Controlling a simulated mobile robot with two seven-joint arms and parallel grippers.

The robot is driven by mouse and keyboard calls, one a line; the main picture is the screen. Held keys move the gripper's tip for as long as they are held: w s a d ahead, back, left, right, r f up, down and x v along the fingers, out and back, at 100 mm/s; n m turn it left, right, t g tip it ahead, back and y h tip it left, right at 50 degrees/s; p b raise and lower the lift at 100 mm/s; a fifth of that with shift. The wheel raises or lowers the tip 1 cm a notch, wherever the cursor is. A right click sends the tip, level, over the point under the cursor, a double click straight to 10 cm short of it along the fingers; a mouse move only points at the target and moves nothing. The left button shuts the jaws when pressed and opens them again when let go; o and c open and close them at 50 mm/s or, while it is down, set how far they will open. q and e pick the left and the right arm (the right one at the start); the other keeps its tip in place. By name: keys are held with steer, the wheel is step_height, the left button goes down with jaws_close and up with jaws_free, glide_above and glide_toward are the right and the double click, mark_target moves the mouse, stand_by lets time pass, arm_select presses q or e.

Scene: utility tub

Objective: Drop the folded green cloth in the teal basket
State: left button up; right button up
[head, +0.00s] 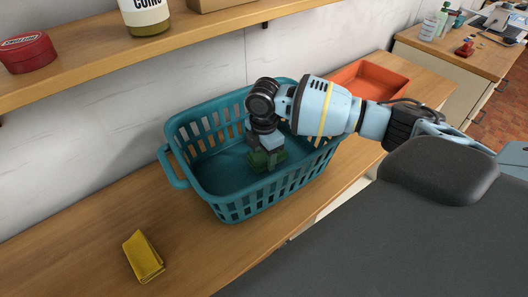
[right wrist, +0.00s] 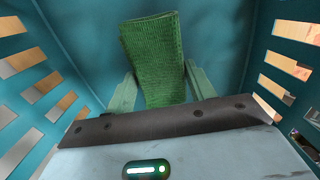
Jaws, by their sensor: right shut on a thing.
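The teal basket (head: 222,190) stands on the wooden counter in the head view, with slotted walls and a handle at its left. My right gripper (head: 266,160) reaches down inside it and is shut on the folded green cloth (head: 258,161). In the right wrist view the green cloth (right wrist: 155,60) sits upright between the two fingers of my right gripper (right wrist: 163,88). The basket's wall (right wrist: 60,50) surrounds it there. Whether the cloth touches the basket floor I cannot tell. My left gripper is not in view.
A folded yellow cloth (head: 143,257) lies on the counter at the front left. An orange tray (head: 370,80) stands behind my right arm. A shelf (head: 100,64) with a red tin (head: 27,53) and a jar (head: 146,15) runs above. Bare counter lies left of the basket.

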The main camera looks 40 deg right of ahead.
steer(key=o, duration=1)
steer(key=shift+c, duration=0.2)
step_height(320, 180, up, 9)
steer(key=shift+f, duration=0.1)
